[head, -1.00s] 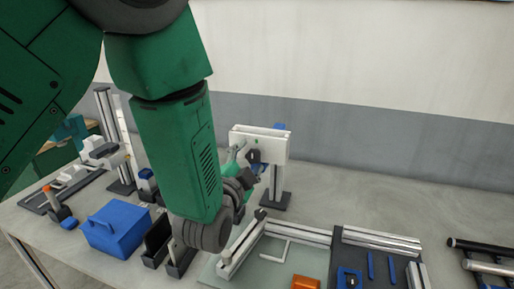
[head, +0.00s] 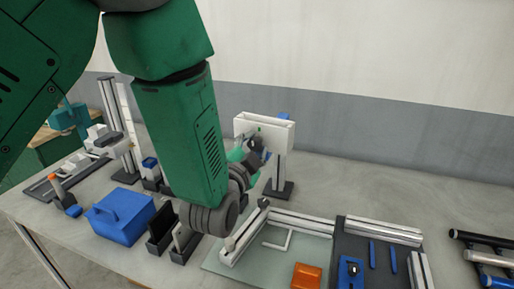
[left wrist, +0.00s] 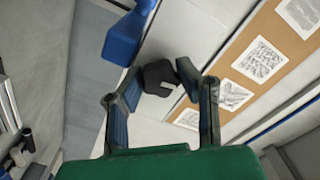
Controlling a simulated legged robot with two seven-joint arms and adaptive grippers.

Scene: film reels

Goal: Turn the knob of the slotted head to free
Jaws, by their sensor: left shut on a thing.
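The knob's setting cannot be read. My right gripper is not in view.
A blue box (head: 120,215) and dark upright holders (head: 162,232) stand left of my forearm. A framed mat (head: 285,242) with an orange block (head: 306,277) and a dark tray (head: 375,255) lie at front right. The bench right of the post is clear.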

